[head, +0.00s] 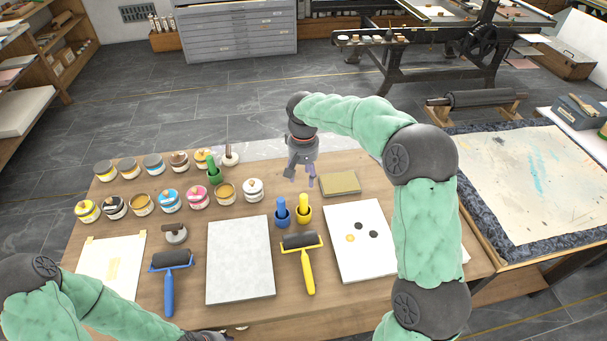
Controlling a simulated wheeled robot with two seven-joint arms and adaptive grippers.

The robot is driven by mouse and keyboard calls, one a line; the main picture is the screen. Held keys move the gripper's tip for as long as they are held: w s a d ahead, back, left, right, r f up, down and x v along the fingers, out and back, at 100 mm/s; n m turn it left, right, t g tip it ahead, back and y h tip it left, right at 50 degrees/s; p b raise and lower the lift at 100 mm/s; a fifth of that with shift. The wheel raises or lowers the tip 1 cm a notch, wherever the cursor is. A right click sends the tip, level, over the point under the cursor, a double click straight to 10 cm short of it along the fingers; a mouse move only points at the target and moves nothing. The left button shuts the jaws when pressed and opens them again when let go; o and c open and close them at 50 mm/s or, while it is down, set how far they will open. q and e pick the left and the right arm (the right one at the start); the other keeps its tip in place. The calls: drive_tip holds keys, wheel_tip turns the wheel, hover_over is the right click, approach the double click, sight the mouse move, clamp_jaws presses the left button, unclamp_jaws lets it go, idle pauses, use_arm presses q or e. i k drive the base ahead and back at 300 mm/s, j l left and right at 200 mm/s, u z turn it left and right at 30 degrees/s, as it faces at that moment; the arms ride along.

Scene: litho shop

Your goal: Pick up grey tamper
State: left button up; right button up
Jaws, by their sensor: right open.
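A grey, round-based piece with a knob handle (175,234), which looks like the grey tamper, stands on the wooden table (190,225), just above the blue roller. A similar pale piece with an upright handle (229,156) stands at the back edge beside the jars; I cannot tell for sure which is the tamper. My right gripper (300,178) is open and empty, pointing down above the back of the table, right of both. My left gripper (207,337) is mostly cut off at the bottom edge, so its fingers do not show.
Several ink jars (142,204) fill the left back. Blue roller (170,262), grey slab (240,260), yellow roller (302,250) and a spotted white sheet (360,240) lie in front. Green (214,172), blue (282,213) and yellow (304,208) handled pieces stand between. An olive block (340,183) lies right.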

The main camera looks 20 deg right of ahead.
sight(176, 234)
drive_tip(key=k, duration=1)
